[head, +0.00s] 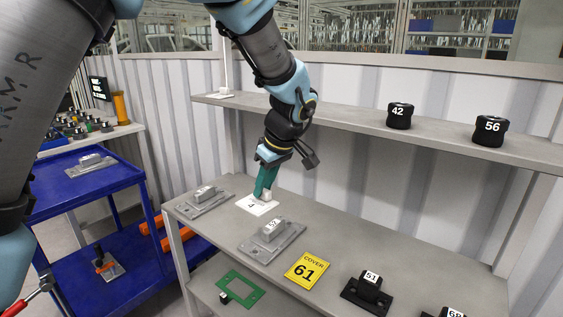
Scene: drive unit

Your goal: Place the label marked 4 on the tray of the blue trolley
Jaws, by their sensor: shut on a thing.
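The white label marked 4 (257,207) is at the back left of the grey bench top. My gripper (266,196), with green fingers, points down at the label and is shut on it. The fingers hide part of the label, and I cannot tell whether it touches the bench. The blue trolley (62,208) stands to the left of the bench. Its upper tray (110,178) holds a grey metal part near the back, with bare blue surface in front.
Grey metal parts (205,197) and (271,238) flank the label. A yellow cover sign 61 (307,270) and a black part 51 (368,291) lie further right. A shelf (350,121) with black parts 42 (399,115) and 56 (490,131) runs above the bench.

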